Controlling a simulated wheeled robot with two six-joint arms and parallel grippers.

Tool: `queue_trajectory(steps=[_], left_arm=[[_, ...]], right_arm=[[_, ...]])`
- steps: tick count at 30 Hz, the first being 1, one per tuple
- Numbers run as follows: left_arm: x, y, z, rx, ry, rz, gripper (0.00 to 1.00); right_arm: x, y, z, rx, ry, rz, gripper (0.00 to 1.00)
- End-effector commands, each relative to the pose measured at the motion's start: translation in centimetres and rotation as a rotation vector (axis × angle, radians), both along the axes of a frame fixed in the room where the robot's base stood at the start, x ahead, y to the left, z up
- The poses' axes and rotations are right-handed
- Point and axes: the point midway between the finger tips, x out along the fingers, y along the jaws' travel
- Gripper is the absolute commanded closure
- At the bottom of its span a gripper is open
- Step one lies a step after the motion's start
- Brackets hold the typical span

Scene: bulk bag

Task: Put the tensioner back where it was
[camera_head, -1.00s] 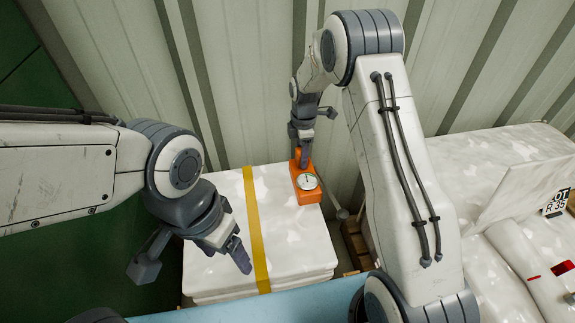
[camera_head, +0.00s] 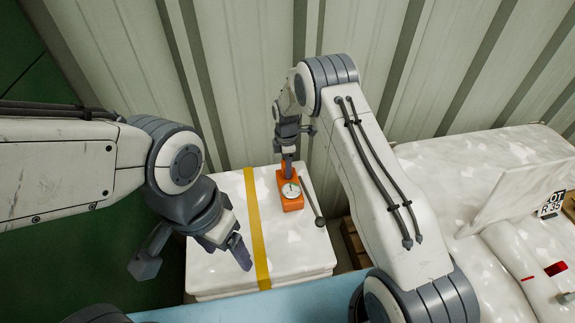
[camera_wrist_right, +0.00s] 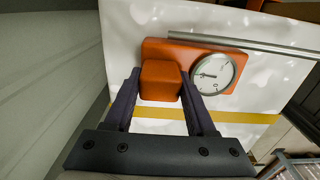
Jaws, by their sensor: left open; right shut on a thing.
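The tensioner (camera_head: 290,196) is an orange block with a round white dial and a thin grey lever with a dark knob. It is at the white stacked sacks (camera_head: 216,262), to the right of the yellow strap (camera_head: 256,230); I cannot tell if it touches the top. My right gripper (camera_head: 287,170) is shut on its raised orange part from above. In the right wrist view the tensioner (camera_wrist_right: 165,50) sits with that part between the fingers (camera_wrist_right: 160,95). My left gripper (camera_head: 242,250) is open and empty above the left part of the stack.
A corrugated wall (camera_head: 260,60) stands close behind the stack. White bulk bags (camera_head: 490,165) with a label (camera_head: 552,204) lie to the right, and a wooden pallet (camera_head: 355,243) shows between. A light blue surface (camera_head: 260,308) runs along the front.

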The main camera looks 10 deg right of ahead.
Motion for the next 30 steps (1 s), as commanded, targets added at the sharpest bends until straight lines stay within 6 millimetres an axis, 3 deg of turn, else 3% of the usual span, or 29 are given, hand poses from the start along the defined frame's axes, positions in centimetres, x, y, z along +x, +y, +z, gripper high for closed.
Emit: queue_trajectory(steps=[4,5,6,7,20,30], left_arm=[[0.0,0.0,-0.4,0.0,0.0,0.0,0.25],[0.0,0.0,-0.3,0.0,0.0,0.0,0.25],[0.0,0.0,-0.3,0.0,0.0,0.0,0.25],[0.0,0.0,-0.3,0.0,0.0,0.0,0.25],[0.0,0.0,-0.2,0.0,0.0,0.0,0.25],[0.0,0.0,-1.8,0.0,0.0,0.0,0.25]], right_arm=[[0.0,0.0,-0.3,0.0,-0.001,0.0,1.0],[0.0,0.0,-0.4,0.0,0.001,0.0,0.36],[0.0,0.0,-0.3,0.0,0.001,0.0,0.21],[0.0,0.0,-0.3,0.0,0.001,0.0,0.14],[0.0,0.0,0.6,0.0,-0.002,0.0,0.14],[0.1,0.0,7.3,0.0,-0.004,0.0,0.14]])
